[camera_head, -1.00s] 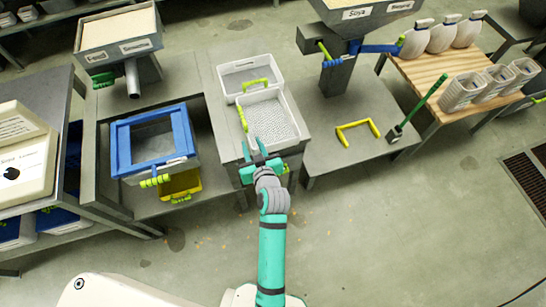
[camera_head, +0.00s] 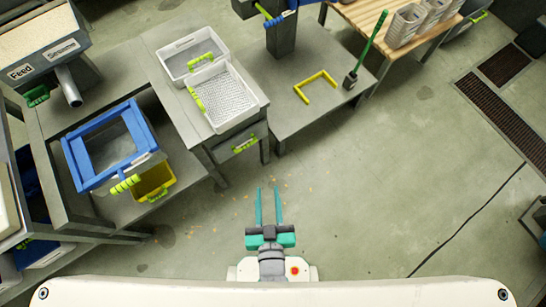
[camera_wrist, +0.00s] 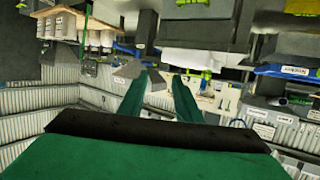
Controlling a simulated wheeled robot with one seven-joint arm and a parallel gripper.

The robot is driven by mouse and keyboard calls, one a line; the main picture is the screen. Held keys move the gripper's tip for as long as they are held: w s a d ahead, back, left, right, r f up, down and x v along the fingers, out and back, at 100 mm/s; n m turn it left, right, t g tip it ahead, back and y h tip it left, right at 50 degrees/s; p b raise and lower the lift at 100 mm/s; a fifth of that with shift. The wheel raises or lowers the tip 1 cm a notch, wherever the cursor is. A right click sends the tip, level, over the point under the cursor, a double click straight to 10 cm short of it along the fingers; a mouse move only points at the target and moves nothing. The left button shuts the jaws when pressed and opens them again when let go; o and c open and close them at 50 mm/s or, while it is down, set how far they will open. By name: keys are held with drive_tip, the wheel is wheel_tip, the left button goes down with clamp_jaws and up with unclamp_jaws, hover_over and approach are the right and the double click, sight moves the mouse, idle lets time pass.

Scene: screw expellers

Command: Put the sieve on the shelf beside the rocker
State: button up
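The likely sieve is a white tray (camera_head: 230,98) with a perforated grey bottom and a green handle on its left side. It sits on the front of a grey cabinet top in the head view. My gripper (camera_head: 267,204) is open and empty over the floor, low in the head view and well short of the cabinet. Its two teal fingers also show apart, with nothing between them, in the wrist view (camera_wrist: 160,80). A blue frame (camera_head: 88,172) with a mesh-like centre sits on the left bench.
A second white tray (camera_head: 180,50) stands behind the perforated one. A yellow bracket (camera_head: 303,93) and a green-handled brush (camera_head: 367,45) are on the low grey table to the right. A yellow bin (camera_head: 154,180) is under the blue frame. The floor right of my gripper is clear.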

drive_tip(key=s+d+r+h, duration=0.1)
drive_tip(key=s+r, duration=0.4)
drive_tip(key=s, duration=0.2)
drive_tip(key=shift+s+d+r+m+t, duration=0.15)
drive_tip(key=shift+d+r+m+t, duration=0.1)
drive_tip(key=shift+r+m+t, duration=0.15)
